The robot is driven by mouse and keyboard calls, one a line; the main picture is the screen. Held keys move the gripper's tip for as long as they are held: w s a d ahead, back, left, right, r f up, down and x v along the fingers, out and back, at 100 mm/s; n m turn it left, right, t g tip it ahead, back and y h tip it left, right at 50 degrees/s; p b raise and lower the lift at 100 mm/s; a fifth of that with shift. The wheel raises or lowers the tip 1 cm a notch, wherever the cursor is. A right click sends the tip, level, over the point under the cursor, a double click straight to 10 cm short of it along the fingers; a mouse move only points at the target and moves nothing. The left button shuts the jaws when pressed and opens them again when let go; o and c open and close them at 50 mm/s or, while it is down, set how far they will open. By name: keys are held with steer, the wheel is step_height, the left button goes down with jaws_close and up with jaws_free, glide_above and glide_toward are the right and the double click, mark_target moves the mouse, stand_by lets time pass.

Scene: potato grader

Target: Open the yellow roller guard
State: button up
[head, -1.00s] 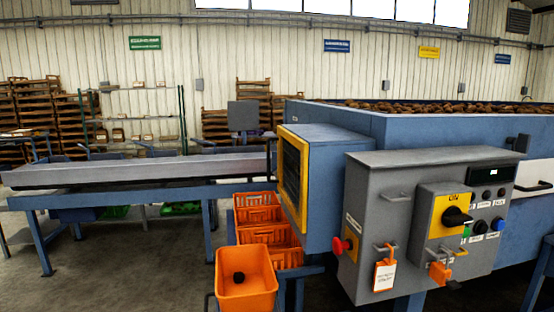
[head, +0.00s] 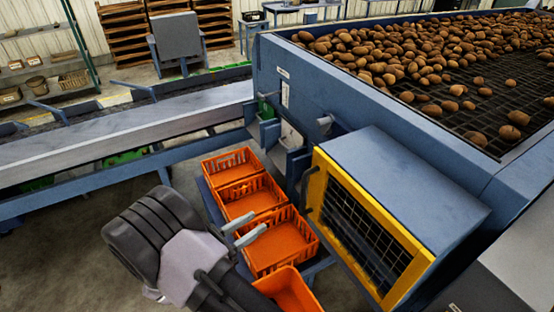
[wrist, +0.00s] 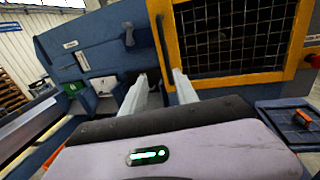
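The yellow roller guard (head: 321,180) is a yellow frame with dark wire mesh on the end of a blue housing. It looks shut. A dark handle (head: 307,192) stands on its left side. The guard also shows in the wrist view (wrist: 178,52), filling the upper right, with its handle (wrist: 161,45) near the left edge. My gripper (head: 248,231) is open and empty, over the orange crates, to the left of the guard and apart from it. In the wrist view my two fingers (wrist: 156,84) point toward the guard's lower left corner, below the handle.
Orange crates (head: 235,162) stand in a row below my gripper. The blue grader (head: 270,65) carries potatoes on a dark grid behind the guard. A grey conveyor (head: 130,128) runs left. Small blue brackets and a grey nozzle sit on the grader's wall beside the guard.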

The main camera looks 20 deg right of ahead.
glide_toward(301, 197)
steer(key=p+x, duration=0.1)
steer(key=x, duration=0.8)
steer(key=shift+d, duration=0.35)
steer(key=shift+w+d, duration=0.45)
steer(key=shift+d, duration=0.05)
steer(key=shift+s, duration=0.1)
jaws_close()
